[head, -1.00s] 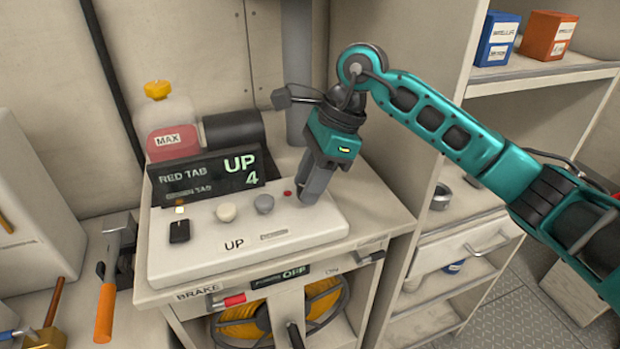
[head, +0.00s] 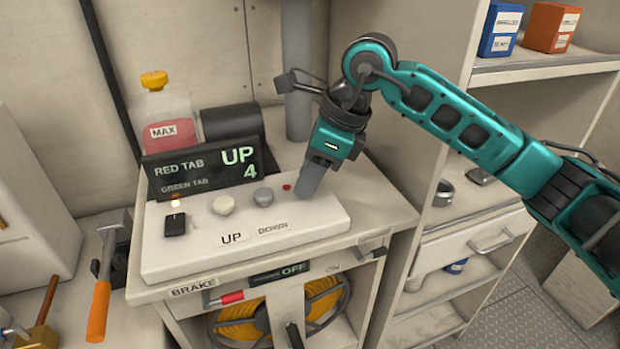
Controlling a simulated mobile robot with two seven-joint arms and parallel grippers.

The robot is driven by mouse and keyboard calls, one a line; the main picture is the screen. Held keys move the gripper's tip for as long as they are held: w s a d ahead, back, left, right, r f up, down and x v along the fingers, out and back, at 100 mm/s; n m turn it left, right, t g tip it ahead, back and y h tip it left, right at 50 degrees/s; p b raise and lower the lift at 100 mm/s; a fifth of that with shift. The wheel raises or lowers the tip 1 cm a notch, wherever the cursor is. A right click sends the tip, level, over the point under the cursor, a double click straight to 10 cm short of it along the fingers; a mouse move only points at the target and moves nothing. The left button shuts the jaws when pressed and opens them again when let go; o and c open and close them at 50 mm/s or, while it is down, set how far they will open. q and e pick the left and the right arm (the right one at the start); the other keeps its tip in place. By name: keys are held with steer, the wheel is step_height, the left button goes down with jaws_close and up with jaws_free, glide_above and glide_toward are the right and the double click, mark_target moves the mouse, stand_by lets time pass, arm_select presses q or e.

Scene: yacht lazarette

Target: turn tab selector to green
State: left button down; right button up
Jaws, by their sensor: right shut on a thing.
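A white control panel (head: 330,215) sits on the cabinet top. A red dot (head: 287,187) is near its right end. My right gripper (head: 307,193) points down there, shut on the tab selector, which its fingers hide. A dark display (head: 202,168) behind the panel shows RED TAB bright, GREEN TAB dim, and UP 4. A black switch (head: 175,224) is at the panel's left, under a small lit lamp (head: 175,202). My left gripper is out of view.
A red-liquid jug (head: 167,133) and a dark cylinder (head: 232,122) stand behind the display. An orange-handled hammer (head: 100,310) lies at left. A red brake lever (head: 232,297) is on the cabinet front. Shelves with blue (head: 502,30) and orange (head: 550,27) boxes stand at right.

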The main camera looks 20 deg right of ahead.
steer(key=m+b, duration=0.1)
steer(key=m, duration=0.1)
steer(key=m+t+h+b, duration=0.1)
steer(key=m, duration=0.1)
steer(key=shift+a+m+t, duration=0.1)
steer(key=shift+m+t, duration=0.2)
steer(key=m+h+b, duration=0.1)
steer(key=m+b, duration=0.1)
steer(key=m, duration=0.1)
steer(key=shift+s+t, duration=0.1)
steer(key=shift+t, duration=0.2)
steer(key=shift+m+h, duration=0.3)
steer(key=shift+m, duration=0.3)
steer(key=shift+a+m+b, duration=0.1)
steer(key=shift+m+b, duration=0.45)
steer(key=shift+m, duration=0.05)
steer(key=shift+m+h, duration=0.3)
steer(key=shift+m, duration=0.4)
steer(key=o, duration=1)
